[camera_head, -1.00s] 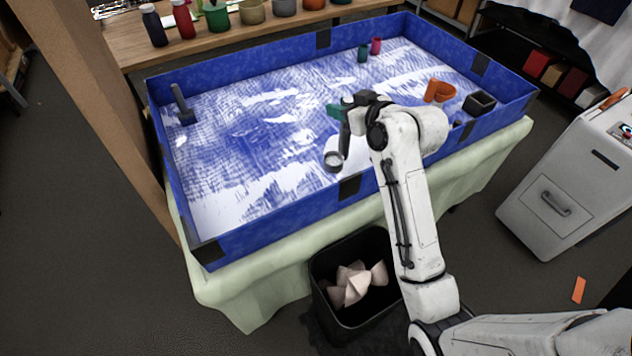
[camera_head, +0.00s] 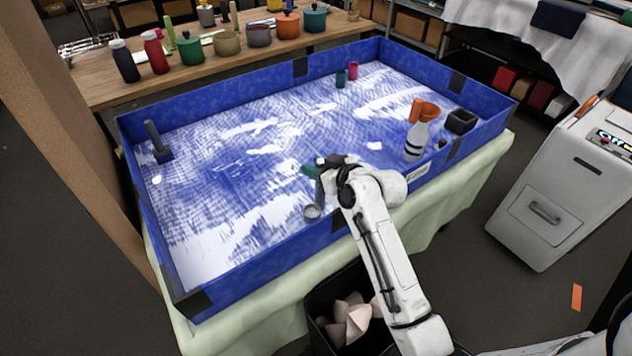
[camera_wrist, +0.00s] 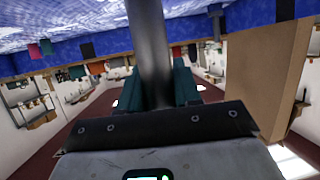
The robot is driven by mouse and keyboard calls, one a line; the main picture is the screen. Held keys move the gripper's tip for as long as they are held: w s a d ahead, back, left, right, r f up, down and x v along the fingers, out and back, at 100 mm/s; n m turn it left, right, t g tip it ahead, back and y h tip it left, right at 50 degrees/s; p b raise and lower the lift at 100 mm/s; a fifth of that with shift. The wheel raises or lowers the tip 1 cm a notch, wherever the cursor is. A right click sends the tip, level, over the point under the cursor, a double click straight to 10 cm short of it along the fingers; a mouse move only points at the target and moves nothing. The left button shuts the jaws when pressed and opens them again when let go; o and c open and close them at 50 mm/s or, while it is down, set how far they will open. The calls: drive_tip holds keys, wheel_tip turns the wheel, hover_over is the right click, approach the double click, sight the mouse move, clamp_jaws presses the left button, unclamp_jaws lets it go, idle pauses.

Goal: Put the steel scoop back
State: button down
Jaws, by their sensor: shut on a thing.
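The steel scoop hangs below my gripper (camera_head: 318,170), its round grey bowl (camera_head: 312,212) over the near part of the blue-walled tray (camera_head: 240,262). Whether the bowl touches the tray's white and blue floor cannot be told. In the wrist view, the teal fingers of my gripper (camera_wrist: 158,88) are shut on the scoop's dark round handle (camera_wrist: 149,40). The bowl is out of that view.
In the tray stand a clear bottle (camera_head: 415,141), an orange piece (camera_head: 425,110), a black box (camera_head: 461,121), small teal (camera_head: 341,78) and pink (camera_head: 353,70) cups, and a grey upright-handled tool (camera_head: 158,143). A bin (camera_head: 322,300) stands in front. The tray's left half is mostly clear.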

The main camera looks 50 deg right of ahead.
drive_tip(key=shift+f, duration=2.05)
drive_tip(key=c, duration=0.8)
unclamp_jaws()
drive_tip(key=shift+s, duration=0.1)
drive_tip(key=b+v, duration=0.1)
drive_tip(key=v, duration=1.1)
